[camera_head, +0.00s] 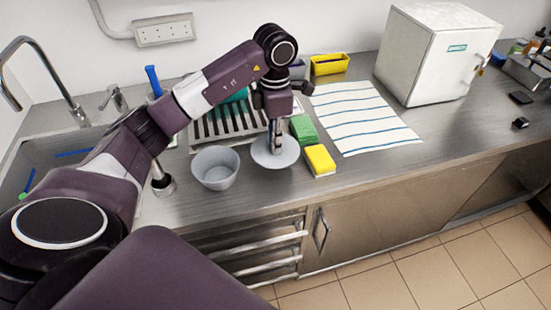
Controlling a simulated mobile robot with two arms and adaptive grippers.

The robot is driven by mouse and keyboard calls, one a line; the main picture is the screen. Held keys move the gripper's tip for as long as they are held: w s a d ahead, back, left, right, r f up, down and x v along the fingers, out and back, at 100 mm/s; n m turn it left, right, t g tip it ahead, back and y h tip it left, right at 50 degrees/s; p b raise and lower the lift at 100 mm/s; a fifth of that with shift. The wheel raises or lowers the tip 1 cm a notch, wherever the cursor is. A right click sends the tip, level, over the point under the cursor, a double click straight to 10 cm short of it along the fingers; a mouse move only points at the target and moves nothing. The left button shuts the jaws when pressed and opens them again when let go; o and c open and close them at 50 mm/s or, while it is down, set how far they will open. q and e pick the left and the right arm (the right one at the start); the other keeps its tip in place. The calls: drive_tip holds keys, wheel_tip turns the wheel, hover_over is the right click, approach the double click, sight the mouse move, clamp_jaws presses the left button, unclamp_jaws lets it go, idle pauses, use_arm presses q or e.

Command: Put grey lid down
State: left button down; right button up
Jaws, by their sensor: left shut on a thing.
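The grey lid (288,155) is a pale round disc at the counter's front part, between a grey bowl and the sponges. My left gripper (277,145) points straight down over the middle of the lid and is shut on it. The lid looks level, at or very close to the counter top; I cannot tell whether it touches. The gripper's fingers hide the lid's middle and its back part. My right gripper is not in view.
The grey bowl (215,168) stands just left of the lid. Green (304,129) and yellow (320,160) sponges lie close on its right. A drying rack (205,130) is behind. A striped towel (362,118) lies flat to the right, before a white freezer (432,60).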

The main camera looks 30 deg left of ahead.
sight(275, 157)
use_arm(q)
wheel_tip(275, 157, down, 7)
drive_tip(key=shift+f+p, duration=0.1)
drive_tip(key=shift+p, duration=0.6)
drive_tip(key=shift+f, duration=0.1)
drive_tip(key=c, duration=1.8)
unclamp_jaws()
drive_tip(key=shift+c, duration=0.2)
drive_tip(key=shift+r, duration=0.5)
wheel_tip(275, 157, up, 10)
drive_tip(key=b, duration=0.3)
drive_tip(key=shift+r, duration=0.65)
